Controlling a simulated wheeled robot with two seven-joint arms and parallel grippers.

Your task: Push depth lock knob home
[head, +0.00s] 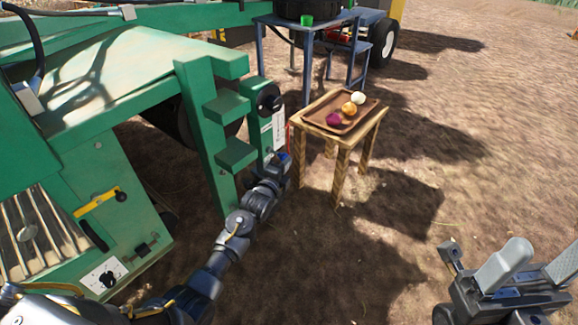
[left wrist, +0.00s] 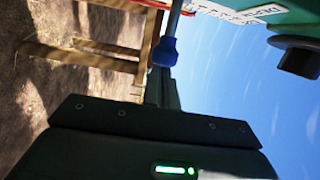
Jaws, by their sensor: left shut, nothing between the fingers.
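A round black knob (head: 269,97) sticks out near the top of a green post on the machine. It also shows in the left wrist view at the right edge (left wrist: 300,56). A blue cap (left wrist: 163,52) on a thin grey rod is at the end of my fingers in the left wrist view; a small blue spot (head: 284,156) shows at the gripper in the head view. I cannot tell whether the fingers touch it. My left gripper (head: 277,160) is shut and empty, below the black knob. My right gripper (head: 530,268) is open, away at lower right.
A white scale plate (head: 279,128) with a red edge is on the post. A small wooden table (head: 336,142) with a tray (head: 320,119) of onions stands close right of my left gripper. A blue metal table (head: 290,27) stands behind. Ground at right is clear.

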